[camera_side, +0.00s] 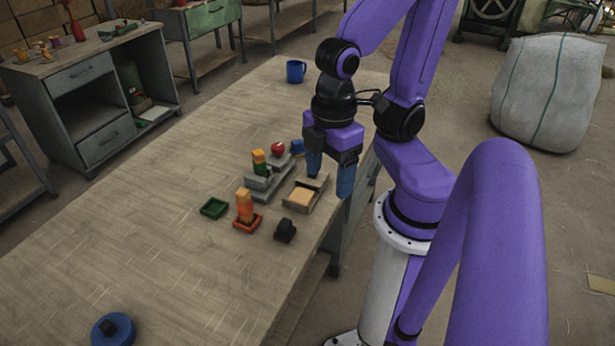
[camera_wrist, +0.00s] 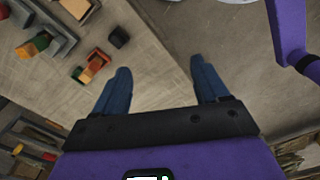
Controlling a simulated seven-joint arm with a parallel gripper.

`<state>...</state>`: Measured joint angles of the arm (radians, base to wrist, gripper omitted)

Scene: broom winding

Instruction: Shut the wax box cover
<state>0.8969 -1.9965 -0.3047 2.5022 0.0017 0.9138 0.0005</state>
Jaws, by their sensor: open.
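The wax box (camera_side: 291,206) is a small grey tray near the table's right edge in the side view, with a pale yellow wax block (camera_side: 300,197) showing in it. A grey piece (camera_side: 313,181) at its far end looks like the cover; its exact angle is unclear. In the wrist view, the wax (camera_wrist: 75,8) shows at the top left, cut by the frame edge. My gripper (camera_side: 330,174) has blue fingers spread and empty, pointing down just beyond the box's far end. In the wrist view, nothing is between the fingertips (camera_wrist: 160,66).
Left of the box stands a grey stepped holder (camera_side: 256,195) with coloured blocks and a red ball (camera_side: 278,148). An orange tray (camera_side: 247,225), a black block (camera_side: 285,231) and a green tray (camera_side: 214,208) are nearer. A blue mug (camera_side: 296,71) stands behind.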

